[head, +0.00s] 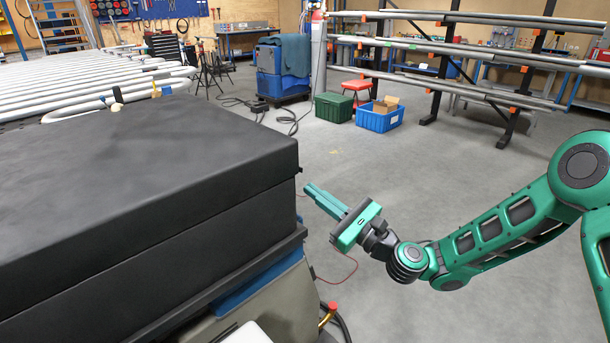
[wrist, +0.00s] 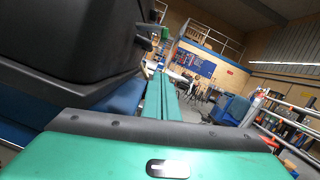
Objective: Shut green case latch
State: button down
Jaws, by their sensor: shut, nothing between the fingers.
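A small green case (head: 334,107) stands on the floor in the background of the head view, left of a blue crate. It is too small there to make out a latch. My gripper (head: 309,190) is shut and empty, its green fingers together. In the head view it points up and left, close to the right end of a large black box. The case looks well beyond it. In the wrist view the shut fingers (wrist: 160,82) point ahead, and I cannot make out the green case or its latch.
The large black box (head: 150,165) fills the left of the head view and the upper left of the wrist view. A blue crate (head: 379,117), red stool (head: 356,86) and blue machine (head: 283,68) stand behind. Pipe racks line the back. Open floor lies at middle right.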

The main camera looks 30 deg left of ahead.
jog(key=shift+s+a+r, duration=0.1)
jog(key=shift+a+r, duration=0.8)
jog(key=shift+r, duration=0.3)
jog(key=shift+a+r, duration=0.85)
jog(key=shift+r, duration=0.35)
